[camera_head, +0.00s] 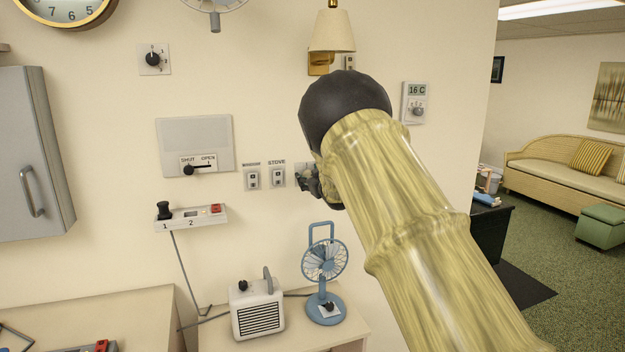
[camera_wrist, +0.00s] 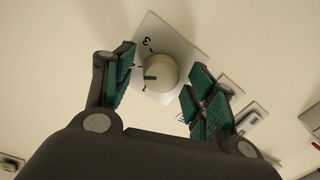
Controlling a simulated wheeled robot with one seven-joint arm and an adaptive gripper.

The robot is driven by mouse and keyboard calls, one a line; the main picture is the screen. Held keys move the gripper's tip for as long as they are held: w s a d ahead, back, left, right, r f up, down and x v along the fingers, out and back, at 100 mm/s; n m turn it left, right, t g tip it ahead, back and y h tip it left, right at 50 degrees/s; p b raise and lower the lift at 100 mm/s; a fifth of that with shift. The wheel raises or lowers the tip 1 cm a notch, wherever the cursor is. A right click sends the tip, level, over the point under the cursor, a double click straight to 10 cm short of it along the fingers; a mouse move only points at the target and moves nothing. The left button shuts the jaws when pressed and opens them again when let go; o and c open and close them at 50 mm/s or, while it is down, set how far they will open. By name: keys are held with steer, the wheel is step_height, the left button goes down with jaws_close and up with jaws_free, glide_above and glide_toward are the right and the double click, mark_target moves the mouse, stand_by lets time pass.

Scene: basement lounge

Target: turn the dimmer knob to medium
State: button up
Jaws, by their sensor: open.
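In the wrist view, a cream round dimmer knob (camera_wrist: 161,72) sits on a pale square plate (camera_wrist: 176,42) on the wall. A dark pointer mark on the knob faces left. Small dial marks run along that side, with a 3 at the upper end; the others are too small to read surely. My gripper (camera_wrist: 160,80) is open, with its green-padded fingers on either side of the knob. I cannot tell whether the pads touch it. In the head view my gripper (camera_head: 312,181) is close to the wall, and my arm hides most of it and the dimmer knob.
A black wall knob (camera_head: 153,59), a shut/open slider panel (camera_head: 195,133), two labelled switches (camera_head: 264,178) and a power strip (camera_head: 191,217) are on the wall left of my arm. A thermostat (camera_head: 416,103) is right, a lamp (camera_head: 332,32) above. A blue fan (camera_head: 325,305) and heater (camera_head: 257,308) stand below.

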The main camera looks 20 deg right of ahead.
steer(key=s, duration=1.1)
steer(key=shift+s+d+r, duration=0.4)
steer(key=s+f+m+g+h, duration=0.15)
steer(key=s+f, duration=0.35)
steer(key=f, duration=0.7)
steer(key=s+f+m+g, duration=0.1)
steer(key=s+f+g, duration=0.25)
steer(key=f, duration=0.95)
steer(key=s+a+f+g, duration=0.3)
steer(key=s+f, duration=1.3)
steer(key=f, duration=0.2)
steer(key=s+a+f+g, duration=0.2)
steer(key=s+f, duration=0.3)
steer(key=s, duration=0.9)
steer(key=s+a+f+m+g, duration=0.1)
steer(key=s+f+g, duration=0.3)
steer(key=s, duration=1)
steer(key=s+a+f+m+g, duration=0.1)
steer(key=s+a+f+g, duration=0.2)
steer(key=s, duration=1.1)
step_height(320, 180, down, 3)
steer(key=shift+a+r, duration=0.1)
steer(key=shift+a, duration=0.2)
steer(key=shift+s+m, duration=0.1)
steer(key=shift+m, duration=0.15)
